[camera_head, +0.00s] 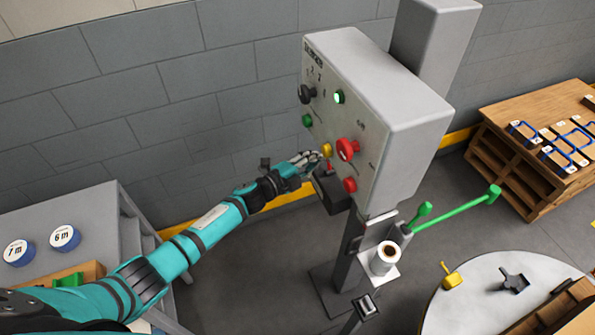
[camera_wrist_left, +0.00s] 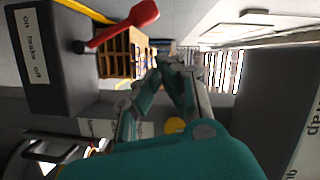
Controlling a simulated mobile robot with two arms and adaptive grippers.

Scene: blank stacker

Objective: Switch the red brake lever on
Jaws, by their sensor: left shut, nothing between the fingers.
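The red brake lever (camera_wrist_left: 125,22) shows in the left wrist view, sticking out from a dark box (camera_wrist_left: 45,70) labelled "on brake off". My left gripper (camera_head: 318,157) is shut and empty, just above and beside the lever. In the left wrist view its fingertips (camera_wrist_left: 167,65) are together, with a gap between them and the lever's knob. I cannot tell the lever's set position. My right gripper is not in view.
A grey control panel (camera_head: 400,130) with a red mushroom button (camera_head: 347,149) and other buttons stands close by the left hand. Green levers (camera_head: 455,208) stick out below right. A wooden pallet stand (camera_head: 510,110) is at right.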

